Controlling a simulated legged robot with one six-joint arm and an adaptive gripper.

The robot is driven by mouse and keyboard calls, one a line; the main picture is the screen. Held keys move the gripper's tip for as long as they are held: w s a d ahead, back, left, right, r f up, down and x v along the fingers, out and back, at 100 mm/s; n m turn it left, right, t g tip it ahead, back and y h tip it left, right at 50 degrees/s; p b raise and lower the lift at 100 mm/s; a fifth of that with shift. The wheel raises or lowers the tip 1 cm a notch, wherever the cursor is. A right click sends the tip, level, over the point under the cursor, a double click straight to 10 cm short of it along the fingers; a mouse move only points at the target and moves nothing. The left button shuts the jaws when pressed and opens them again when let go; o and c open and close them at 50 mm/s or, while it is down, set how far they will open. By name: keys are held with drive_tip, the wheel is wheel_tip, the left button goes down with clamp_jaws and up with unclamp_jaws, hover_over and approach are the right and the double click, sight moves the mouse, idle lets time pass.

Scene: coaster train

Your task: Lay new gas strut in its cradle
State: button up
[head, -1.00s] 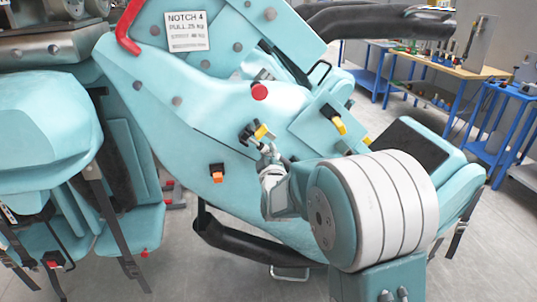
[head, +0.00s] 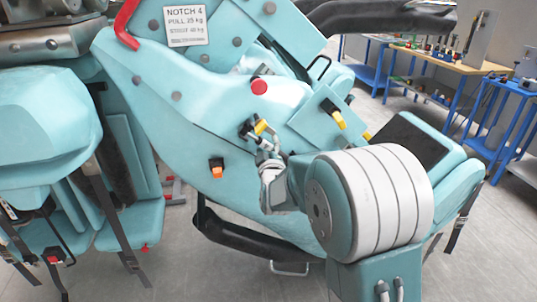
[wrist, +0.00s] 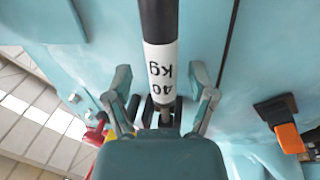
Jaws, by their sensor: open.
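In the wrist view, a gas strut (wrist: 159,54), a black rod with a white band marked "40 kg", runs from the top edge down between the fingers of my gripper (wrist: 161,82). The fingers are open, one on each side of the band, with gaps showing. The lower end of the strut is partly hidden by my gripper. In the head view, my gripper (head: 266,150) is at the teal seat panel, beside a black fitting with a yellow tip (head: 261,127). The strut is hard to make out there. I cannot tell which part is the cradle.
A black clip with an orange tab (head: 217,170) is on the panel left of my gripper; it also shows in the wrist view (wrist: 287,137). A red knob (head: 259,87) and a "NOTCH 4" sign (head: 186,25) are above. Workbenches (head: 450,62) stand back right.

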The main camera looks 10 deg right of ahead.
drive_tip(key=s+a+f, duration=0.1)
drive_tip(key=s, duration=1)
drive_tip(key=shift+s+a+f, duration=0.15)
drive_tip(key=shift+s, duration=0.05)
drive_tip(key=s+d+m+g+y, duration=0.1)
drive_tip(key=s+m+g, duration=0.7)
drive_tip(key=s, duration=2)
drive_tip(key=g+y, duration=0.1)
drive_tip(key=g, duration=0.4)
drive_tip(key=shift+d, duration=0.15)
